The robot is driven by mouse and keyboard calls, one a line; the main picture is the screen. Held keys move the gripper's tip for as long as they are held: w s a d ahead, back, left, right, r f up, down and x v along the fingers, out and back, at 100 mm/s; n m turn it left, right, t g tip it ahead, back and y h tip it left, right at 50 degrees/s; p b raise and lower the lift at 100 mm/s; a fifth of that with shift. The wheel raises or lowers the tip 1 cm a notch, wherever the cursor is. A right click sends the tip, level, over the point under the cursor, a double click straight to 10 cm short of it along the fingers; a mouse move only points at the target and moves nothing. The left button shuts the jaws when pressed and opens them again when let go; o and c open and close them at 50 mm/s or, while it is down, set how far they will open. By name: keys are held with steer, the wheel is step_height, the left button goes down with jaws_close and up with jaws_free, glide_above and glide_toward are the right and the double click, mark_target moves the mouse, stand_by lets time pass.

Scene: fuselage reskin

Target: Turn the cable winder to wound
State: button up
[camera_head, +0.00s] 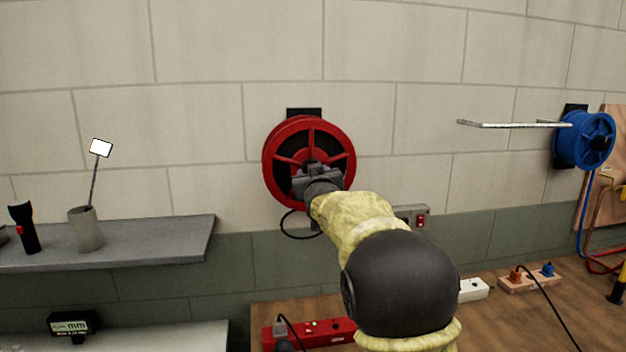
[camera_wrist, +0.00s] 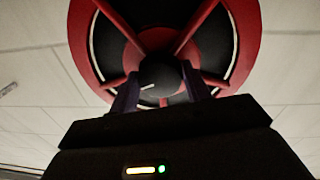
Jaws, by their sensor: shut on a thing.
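The cable winder is a red spoked reel (camera_head: 283,140) on the block wall, in the middle of the head view. A black cable loop hangs below it. In the wrist view the red rim and spokes of the winder (camera_wrist: 245,45) fill the upper part, with a dark round knob (camera_wrist: 163,78) near the middle. The fingertips are partly dark and hard to make out.
A blue reel (camera_head: 583,140) and a metal bar (camera_head: 505,124) stick out from the wall at right. A grey shelf (camera_head: 150,240) with a cup (camera_head: 86,230) and a flashlight (camera_head: 25,230) is at left. Below is a wooden bench (camera_head: 540,310) with power strips (camera_head: 318,332).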

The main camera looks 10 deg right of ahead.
steer(key=shift+d+f+n+y+b, duration=0.15)
steer(key=shift+n+b, duration=1)
steer(key=shift+n, duration=1.3)
steer(key=shift+d+r+n+y+b, duration=0.15)
steer(key=shift+n+b, duration=0.95)
steer(key=shift+n, duration=1.3)
steer(key=shift+f+n+y+b, duration=0.2)
steer(key=shift+n+b, duration=0.95)
steer(key=shift+n, duration=1.3)
steer(key=o, duration=1)
steer(key=shift+r, duration=0.15)
steer(key=shift+c, duration=0.2)
